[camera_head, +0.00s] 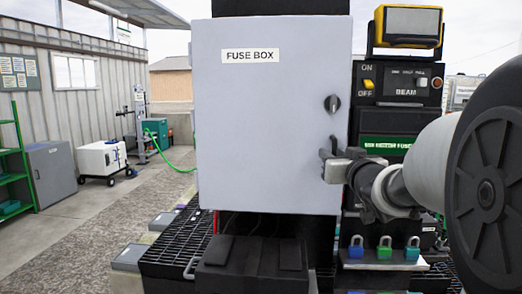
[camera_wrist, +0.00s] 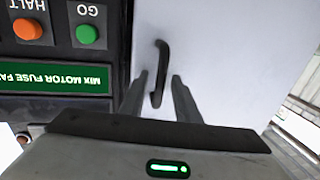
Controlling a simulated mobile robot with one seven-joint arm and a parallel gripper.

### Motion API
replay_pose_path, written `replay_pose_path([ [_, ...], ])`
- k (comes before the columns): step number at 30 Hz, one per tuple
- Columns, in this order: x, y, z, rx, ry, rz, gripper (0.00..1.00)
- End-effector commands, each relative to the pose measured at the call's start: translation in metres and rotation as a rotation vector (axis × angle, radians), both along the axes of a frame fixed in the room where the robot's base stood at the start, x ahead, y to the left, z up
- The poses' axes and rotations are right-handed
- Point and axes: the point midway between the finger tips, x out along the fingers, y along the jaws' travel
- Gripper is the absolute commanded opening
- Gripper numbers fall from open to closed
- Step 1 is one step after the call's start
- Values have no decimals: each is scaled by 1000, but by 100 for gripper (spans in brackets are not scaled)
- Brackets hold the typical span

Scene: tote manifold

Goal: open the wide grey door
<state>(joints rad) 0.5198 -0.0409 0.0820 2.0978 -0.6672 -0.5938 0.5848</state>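The wide grey door (camera_head: 260,120) is a flat pale panel labelled FUSE BOX, and it looks closed in the head view. A dark round knob (camera_head: 332,103) sits near its right edge. In the wrist view the door (camera_wrist: 225,50) fills the upper right, and a dark curved handle (camera_wrist: 163,62) stands on it. My gripper (camera_head: 331,165) is at the door's lower right edge, below the knob. In the wrist view my gripper (camera_wrist: 160,80) has its fingers apart on either side of the handle's lower end. I cannot tell whether they touch it.
A control panel (camera_head: 403,82) with a yellow-framed lamp (camera_head: 408,26) stands right of the door. Several padlocks (camera_head: 384,247) hang below it. A dark box (camera_head: 252,265) sits under the door. A white wheeled cabinet (camera_head: 101,158) stands at left. The paved floor at left is open.

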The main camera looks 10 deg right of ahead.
Motion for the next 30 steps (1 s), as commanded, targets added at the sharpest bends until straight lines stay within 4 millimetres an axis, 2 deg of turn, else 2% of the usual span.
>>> replay_pose_path([
  [9, 0, -1, 0, 0, 0, 0, 29],
  [14, 0, -1, 0, 0, 0, 0, 2],
  [15, 0, -1, 0, 0, 0, 0, 0],
  [30, 3, 3, -1, 0, 0, -1, 0],
])
